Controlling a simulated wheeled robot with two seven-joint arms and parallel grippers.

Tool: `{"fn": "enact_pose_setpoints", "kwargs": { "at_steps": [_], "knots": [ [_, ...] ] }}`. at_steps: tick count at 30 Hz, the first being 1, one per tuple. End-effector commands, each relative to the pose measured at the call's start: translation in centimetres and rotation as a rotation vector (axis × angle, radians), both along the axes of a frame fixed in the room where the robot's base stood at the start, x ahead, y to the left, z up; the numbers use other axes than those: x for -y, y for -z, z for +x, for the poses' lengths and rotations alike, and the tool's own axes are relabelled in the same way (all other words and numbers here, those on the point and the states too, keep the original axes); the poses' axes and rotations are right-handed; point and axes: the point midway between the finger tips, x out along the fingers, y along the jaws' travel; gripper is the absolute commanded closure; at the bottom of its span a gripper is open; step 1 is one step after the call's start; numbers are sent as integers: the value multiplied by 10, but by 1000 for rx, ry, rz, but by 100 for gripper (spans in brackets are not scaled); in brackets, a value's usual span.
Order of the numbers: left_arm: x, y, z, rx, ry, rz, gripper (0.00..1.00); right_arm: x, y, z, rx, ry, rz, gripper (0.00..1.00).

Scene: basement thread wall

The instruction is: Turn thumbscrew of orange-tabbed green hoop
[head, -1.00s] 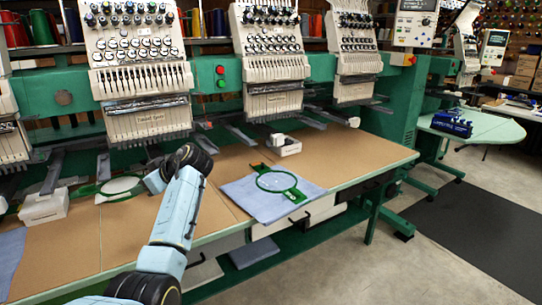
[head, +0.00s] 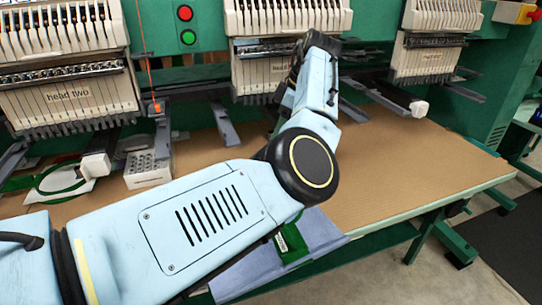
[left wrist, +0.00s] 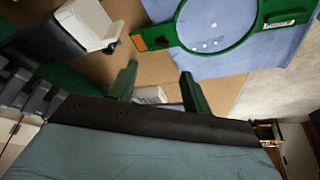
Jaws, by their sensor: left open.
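In the left wrist view, a green hoop (left wrist: 258,30) lies on a blue cloth (left wrist: 300,45). Its orange tab (left wrist: 139,42) points left, towards the gripper side. The thumbscrew is too small to make out. In the head view my arm hides most of this hoop; a green end (head: 290,243) shows on the blue cloth (head: 318,232). My left gripper (left wrist: 158,68) is open, its two green fingers apart with nothing held between them. The orange tab appears just beyond the fingertips; I see no contact. The fingers are hidden in the head view. My right gripper is not in view.
Another green hoop (head: 62,180) with white cloth lies at left. A white box with holes (head: 147,170) stands beside it. Embroidery heads (head: 70,95) line the back. A white block (left wrist: 85,22) is close in the wrist view. The brown tabletop (head: 410,165) at right is clear.

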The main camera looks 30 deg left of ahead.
Motion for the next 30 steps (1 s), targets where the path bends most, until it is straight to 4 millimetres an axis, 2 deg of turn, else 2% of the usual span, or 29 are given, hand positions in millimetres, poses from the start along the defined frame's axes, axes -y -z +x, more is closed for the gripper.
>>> {"fn": "enact_pose_setpoints", "kwargs": {
  "at_steps": [5,12,18,24,30],
  "knots": [
    [-9,28,-4,-3,-2,-2,51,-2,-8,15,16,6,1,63],
    [-28,73,-11,-3,-1,-1,51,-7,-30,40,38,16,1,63],
    [-40,103,-15,-2,-1,-1,51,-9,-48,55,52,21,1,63],
    [-46,117,-16,0,0,0,51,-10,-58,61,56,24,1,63],
    [-47,120,-17,0,0,0,51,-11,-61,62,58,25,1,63]
  ]
}}
